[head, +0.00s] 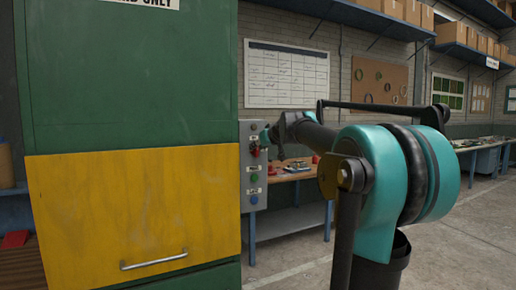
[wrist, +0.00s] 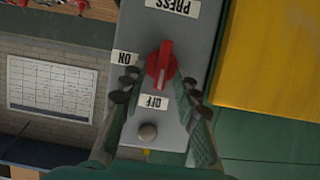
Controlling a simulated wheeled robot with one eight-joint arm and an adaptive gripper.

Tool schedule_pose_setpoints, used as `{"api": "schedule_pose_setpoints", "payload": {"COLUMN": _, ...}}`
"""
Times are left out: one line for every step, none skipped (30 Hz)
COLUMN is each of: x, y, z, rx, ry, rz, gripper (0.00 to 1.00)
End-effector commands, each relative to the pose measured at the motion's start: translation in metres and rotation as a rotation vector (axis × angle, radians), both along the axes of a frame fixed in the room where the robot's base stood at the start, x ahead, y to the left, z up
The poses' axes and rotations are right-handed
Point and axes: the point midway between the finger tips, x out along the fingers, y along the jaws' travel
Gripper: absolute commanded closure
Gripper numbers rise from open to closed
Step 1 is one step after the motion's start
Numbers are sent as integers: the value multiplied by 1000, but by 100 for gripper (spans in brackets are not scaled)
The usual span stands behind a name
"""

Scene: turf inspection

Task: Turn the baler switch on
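The red rotary switch (wrist: 161,65) sits on a grey control panel (wrist: 197,50), upside down in the wrist view. Its handle lies nearly along the panel's length, one end near the OFF label (wrist: 155,102); the ON label (wrist: 125,58) is off to its left. My gripper (wrist: 160,82) has its fingers apart on either side of the switch, with gaps visible between fingers and handle. In the head view my gripper (head: 266,136) is at the upper part of the panel (head: 246,185), and the switch is hard to make out there.
A small pale round button or lamp (wrist: 147,131) lies beyond the OFF label. The green baler with a yellow door (head: 140,210) stands directly left of the panel in the head view. A workbench (head: 295,176) is behind; open floor (head: 450,240) lies to the right.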

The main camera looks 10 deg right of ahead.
Motion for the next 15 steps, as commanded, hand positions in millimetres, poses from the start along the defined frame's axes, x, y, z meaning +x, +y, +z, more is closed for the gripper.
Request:
{"api": "schedule_pose_setpoints", "payload": {"x": 1, "y": 0, "z": 0, "rx": 0, "ry": 0, "rz": 0, "gripper": 69}}
{"api": "schedule_pose_setpoints", "payload": {"x": 1, "y": 1, "z": -1, "rx": 0, "ry": 0, "rz": 0, "gripper": 69}}
{"api": "schedule_pose_setpoints", "payload": {"x": 1, "y": 1, "z": -1, "rx": 0, "ry": 0, "rz": 0, "gripper": 69}}
{"api": "schedule_pose_setpoints", "payload": {"x": 1, "y": 1, "z": -1, "rx": 0, "ry": 0, "rz": 0, "gripper": 69}}
{"api": "schedule_pose_setpoints", "payload": {"x": 1, "y": 1, "z": -1, "rx": 0, "ry": 0, "rz": 0, "gripper": 69}}
{"api": "schedule_pose_setpoints", "payload": {"x": 1, "y": 1, "z": -1, "rx": 0, "ry": 0, "rz": 0, "gripper": 69}}
{"api": "schedule_pose_setpoints", "payload": {"x": 1, "y": 1, "z": -1, "rx": 0, "ry": 0, "rz": 0, "gripper": 69}}
{"api": "schedule_pose_setpoints", "payload": {"x": 1, "y": 1, "z": -1, "rx": 0, "ry": 0, "rz": 0, "gripper": 69}}
{"api": "schedule_pose_setpoints", "payload": {"x": 1, "y": 1, "z": -1, "rx": 0, "ry": 0, "rz": 0, "gripper": 73}}
{"api": "schedule_pose_setpoints", "payload": {"x": 1, "y": 1, "z": -1, "rx": 0, "ry": 0, "rz": 0, "gripper": 76}}
{"api": "schedule_pose_setpoints", "payload": {"x": 1, "y": 0, "z": -1, "rx": 0, "ry": 0, "rz": 0, "gripper": 80}}
{"api": "schedule_pose_setpoints", "payload": {"x": 1, "y": 1, "z": -1, "rx": 0, "ry": 0, "rz": 0, "gripper": 85}}
{"api": "schedule_pose_setpoints", "payload": {"x": 1, "y": 1, "z": -1, "rx": 0, "ry": 0, "rz": 0, "gripper": 89}}
{"api": "schedule_pose_setpoints", "payload": {"x": 1, "y": 1, "z": -1, "rx": 0, "ry": 0, "rz": 0, "gripper": 93}}
{"api": "schedule_pose_setpoints", "payload": {"x": 1, "y": 1, "z": -1, "rx": 0, "ry": 0, "rz": 0, "gripper": 98}}
